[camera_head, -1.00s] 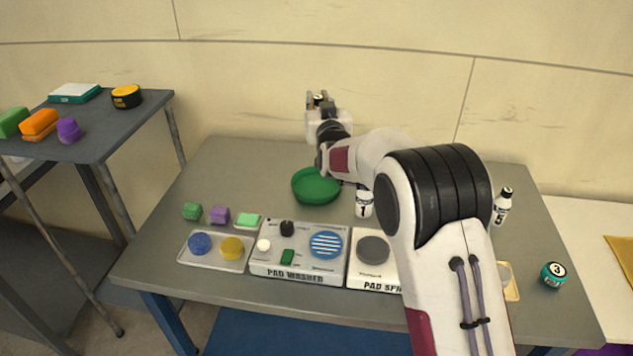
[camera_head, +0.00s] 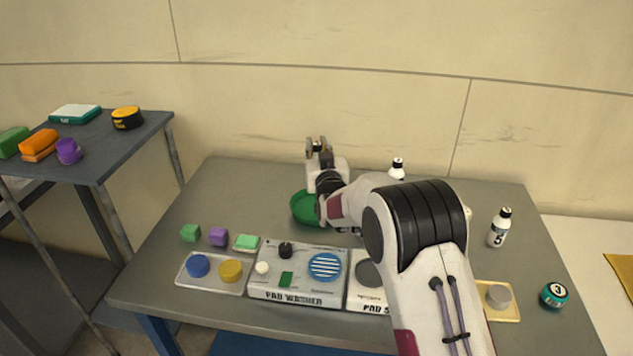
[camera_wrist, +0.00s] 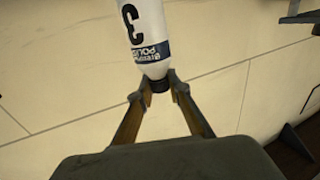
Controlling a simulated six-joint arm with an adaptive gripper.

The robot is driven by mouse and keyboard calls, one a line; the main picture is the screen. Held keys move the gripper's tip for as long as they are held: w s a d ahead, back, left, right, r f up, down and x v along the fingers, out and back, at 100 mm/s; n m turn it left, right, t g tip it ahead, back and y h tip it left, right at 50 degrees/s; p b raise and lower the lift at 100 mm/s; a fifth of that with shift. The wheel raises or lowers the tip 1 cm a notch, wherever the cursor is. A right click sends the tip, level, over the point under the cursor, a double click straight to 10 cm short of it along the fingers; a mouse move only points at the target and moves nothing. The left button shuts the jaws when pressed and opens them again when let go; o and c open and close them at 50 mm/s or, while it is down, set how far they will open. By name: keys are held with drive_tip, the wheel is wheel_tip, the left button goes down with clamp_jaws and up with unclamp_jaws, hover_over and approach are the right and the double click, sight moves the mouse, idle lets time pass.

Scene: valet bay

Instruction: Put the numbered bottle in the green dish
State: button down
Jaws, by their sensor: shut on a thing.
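My gripper (camera_head: 319,147) is raised over the back of the table, just behind and above the green dish (camera_head: 297,210). In the wrist view, my gripper (camera_wrist: 160,86) is shut on the dark cap of a white bottle (camera_wrist: 147,30) with a large black 3 and a blue label band. The bottle points away from my palm, and its far end is cut off. I cannot make it out in the head view. My arm covers the right part of the dish. A white bottle marked 5 (camera_head: 499,230) and another white bottle (camera_head: 397,170), its number hidden, stand on the table.
The pad washer (camera_head: 300,292) and a pad machine (camera_head: 365,296) stand at the front, beside a tray (camera_head: 213,286) with blue and yellow pads. Small blocks (camera_head: 219,236) sit behind the tray. A teal round container marked 3 (camera_head: 555,295) is at the right. The back left is clear.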

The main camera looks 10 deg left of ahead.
drive_tip(key=shift+f, duration=2.3)
drive_tip(key=shift+f, duration=1.85)
drive_tip(key=shift+f, duration=0.15)
drive_tip(key=c, duration=1.9)
unclamp_jaws()
drive_tip(key=shift+s, duration=0.1)
wheel_tip(320, 180, up, 7)
drive_tip(key=s, duration=0.2)
drive_tip(key=shift+s+d, duration=0.35)
drive_tip(key=shift+d, duration=0.1)
